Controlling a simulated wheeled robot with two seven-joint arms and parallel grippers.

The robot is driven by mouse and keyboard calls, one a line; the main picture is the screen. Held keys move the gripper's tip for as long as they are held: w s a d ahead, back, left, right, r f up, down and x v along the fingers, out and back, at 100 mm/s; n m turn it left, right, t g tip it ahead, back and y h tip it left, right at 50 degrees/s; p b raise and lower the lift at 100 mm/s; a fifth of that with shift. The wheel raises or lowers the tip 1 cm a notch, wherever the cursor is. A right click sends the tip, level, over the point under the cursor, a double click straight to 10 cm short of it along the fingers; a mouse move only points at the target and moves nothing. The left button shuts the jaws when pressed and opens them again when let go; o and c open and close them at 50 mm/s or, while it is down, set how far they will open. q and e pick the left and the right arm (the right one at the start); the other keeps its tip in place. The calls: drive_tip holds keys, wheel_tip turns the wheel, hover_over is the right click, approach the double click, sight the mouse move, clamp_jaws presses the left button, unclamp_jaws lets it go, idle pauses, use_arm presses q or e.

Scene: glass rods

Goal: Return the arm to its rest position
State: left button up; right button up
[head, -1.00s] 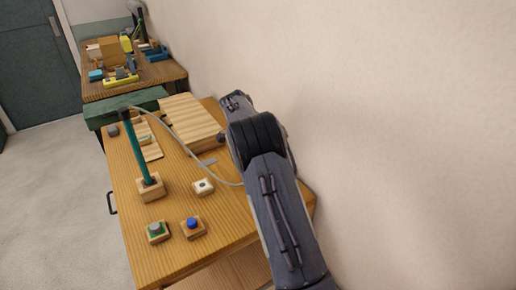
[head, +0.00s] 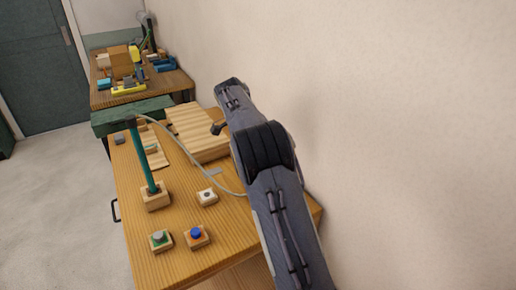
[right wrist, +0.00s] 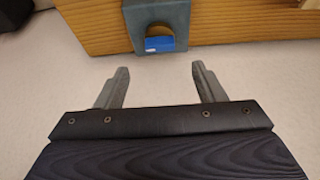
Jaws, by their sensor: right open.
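My right arm (head: 270,185) comes in from the lower right of the head view and reaches up along the wall, over the right side of the wooden table (head: 185,262). Its gripper cannot be made out there. In the right wrist view my right gripper (right wrist: 160,70) is open, its two grey fingers apart with nothing between them. Beyond the fingertips is a wooden edge (right wrist: 240,22) with a grey-blue fitting (right wrist: 157,14) and a blue patch (right wrist: 160,44) on it. My left gripper is not in view.
On the table stand a teal rod (head: 143,160) in a wooden block (head: 155,200), a white button (head: 207,196), a green one (head: 160,240), a blue one (head: 196,234) and a pale wooden box (head: 197,130). A cluttered table (head: 140,92) stands behind. The wall (head: 400,130) is close on the right.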

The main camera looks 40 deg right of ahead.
idle(0.4)
drive_tip(key=s+a+r+n+t+y, duration=0.25)
drive_tip(key=s+a+n, duration=0.2)
drive_tip(key=s, duration=0.45)
drive_tip(key=s+a+r+n+t+y, duration=0.2)
drive_tip(key=s+a+n+y, duration=0.3)
drive_tip(key=s, duration=0.4)
drive_tip(key=s+a+f+n+t, duration=0.1)
drive_tip(key=s+a+f+n, duration=0.1)
drive_tip(key=s+a+n, duration=0.2)
drive_tip(key=s+a+f+n+t, duration=0.1)
drive_tip(key=s+a+f+n, duration=0.2)
drive_tip(key=s+a, duration=0.7)
drive_tip(key=shift+s+a+n+y, duration=0.45)
drive_tip(key=shift+s+n, duration=0.1)
drive_tip(key=shift+s, duration=0.7)
